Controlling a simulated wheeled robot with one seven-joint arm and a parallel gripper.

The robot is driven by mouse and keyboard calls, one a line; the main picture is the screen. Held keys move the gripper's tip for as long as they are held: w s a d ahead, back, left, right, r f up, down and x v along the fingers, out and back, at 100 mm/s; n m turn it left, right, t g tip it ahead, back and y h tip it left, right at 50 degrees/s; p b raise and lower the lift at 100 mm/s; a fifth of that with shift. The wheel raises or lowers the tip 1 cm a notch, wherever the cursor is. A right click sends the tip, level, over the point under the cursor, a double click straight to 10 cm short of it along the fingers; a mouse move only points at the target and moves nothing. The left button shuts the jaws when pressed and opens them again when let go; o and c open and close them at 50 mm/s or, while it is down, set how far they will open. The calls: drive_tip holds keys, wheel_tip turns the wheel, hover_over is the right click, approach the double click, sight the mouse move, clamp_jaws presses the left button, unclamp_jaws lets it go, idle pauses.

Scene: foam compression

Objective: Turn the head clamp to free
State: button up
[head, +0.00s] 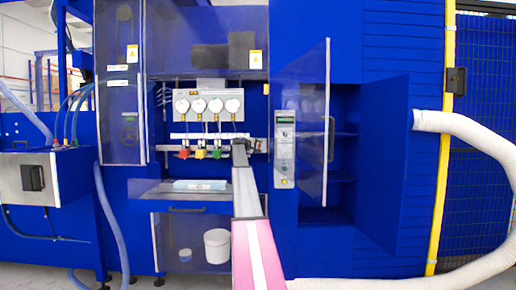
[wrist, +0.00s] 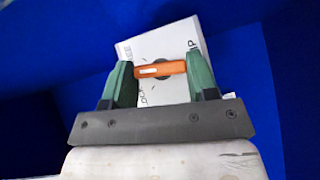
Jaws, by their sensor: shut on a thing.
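In the wrist view the head clamp is an orange bar handle (wrist: 172,68) on a dark round hub, in front of a white label plate (wrist: 168,40). The plate's lettering is partly covered; "EE" shows at upper left and part of "LOCK" at lower left. The handle lies nearly level across the picture, with a white mark toward its left end. My gripper (wrist: 159,66) is shut on the handle, one green finger at each end. In the head view my arm hides the clamp and most of the gripper.
The blue machine has several dial gauges (head: 208,105) above coloured red, green and yellow fittings (head: 200,153). A clear door (head: 312,130) stands open to the right of my arm, near a control panel (head: 284,148). A light blue block (head: 200,185) lies on the shelf below.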

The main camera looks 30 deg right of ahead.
drive_tip(key=shift+s+d+r+m+t+y, duration=0.1)
drive_tip(key=shift+r+m+t+y, duration=0.05)
drive_tip(key=shift+m+y, duration=1)
drive_tip(key=shift+r+m+t+y, duration=0.15)
drive_tip(key=shift+m+y, duration=0.6)
drive_tip(key=shift+y, duration=0.7)
drive_tip(key=shift+f, duration=0.1)
drive_tip(key=o, duration=0.9)
drive_tip(key=v, duration=1.1)
drive_tip(key=shift+d, duration=0.15)
